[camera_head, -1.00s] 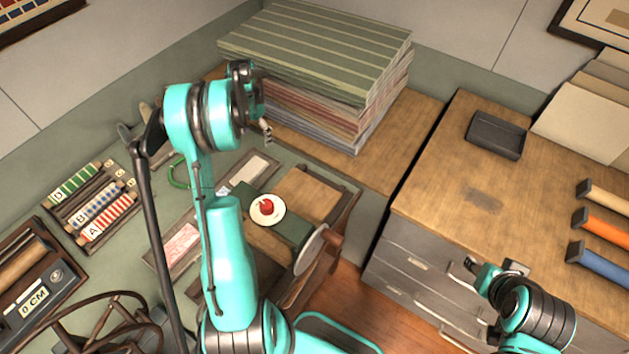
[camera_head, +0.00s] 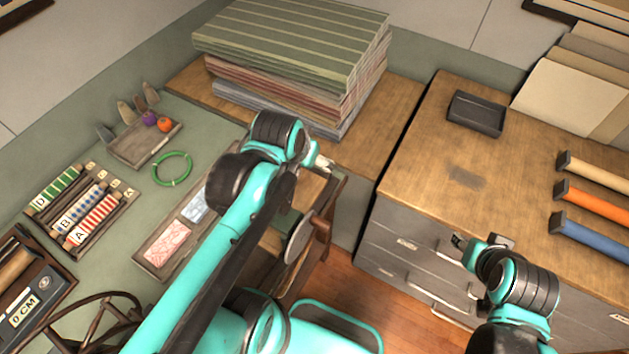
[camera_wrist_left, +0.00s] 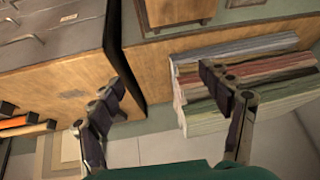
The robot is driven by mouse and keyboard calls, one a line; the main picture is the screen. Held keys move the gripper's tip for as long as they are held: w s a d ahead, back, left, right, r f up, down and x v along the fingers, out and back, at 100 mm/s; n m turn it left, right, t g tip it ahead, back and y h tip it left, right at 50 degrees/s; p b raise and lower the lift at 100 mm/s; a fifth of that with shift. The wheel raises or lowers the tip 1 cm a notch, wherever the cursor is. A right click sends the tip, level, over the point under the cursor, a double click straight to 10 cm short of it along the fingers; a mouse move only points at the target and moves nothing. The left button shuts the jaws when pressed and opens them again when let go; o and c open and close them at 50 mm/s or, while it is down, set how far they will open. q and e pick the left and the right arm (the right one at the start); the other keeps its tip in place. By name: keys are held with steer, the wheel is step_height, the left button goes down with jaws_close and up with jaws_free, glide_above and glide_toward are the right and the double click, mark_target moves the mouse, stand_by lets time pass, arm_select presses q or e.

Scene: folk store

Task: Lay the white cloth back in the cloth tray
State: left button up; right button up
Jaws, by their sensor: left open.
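The cloth tray (camera_head: 150,262) is the long wooden tray on the green worktop in the head view. A red-patterned cloth (camera_head: 166,243) lies in its near part and a blue-patterned cloth (camera_head: 195,208) in the middle. Its far end is behind my left arm, and I cannot make out a white cloth now. My left gripper (camera_head: 320,163) is beyond the tray, to its right. The left wrist view shows its fingers (camera_wrist_left: 164,82) spread, with nothing between them. My right gripper (camera_head: 462,242) is by the drawer cabinet, too small to read its jaws.
A tall stack of folded striped fabric (camera_head: 290,45) stands at the back. A drawer cabinet (camera_head: 430,180) with a dark tray (camera_head: 476,113) and coloured rolls (camera_head: 590,205) is at right.

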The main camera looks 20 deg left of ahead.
arm_select(q)
steer(key=s+d+f+t, duration=0.1)
steer(key=s+d+f, duration=0.1)
steer(key=s+d, duration=0.2)
steer(key=shift+s+h, duration=0.25)
steer(key=shift+h, duration=0.05)
step_height(320, 180, down, 9)
steer(key=b, duration=0.9)
steer(key=shift+f, duration=0.2)
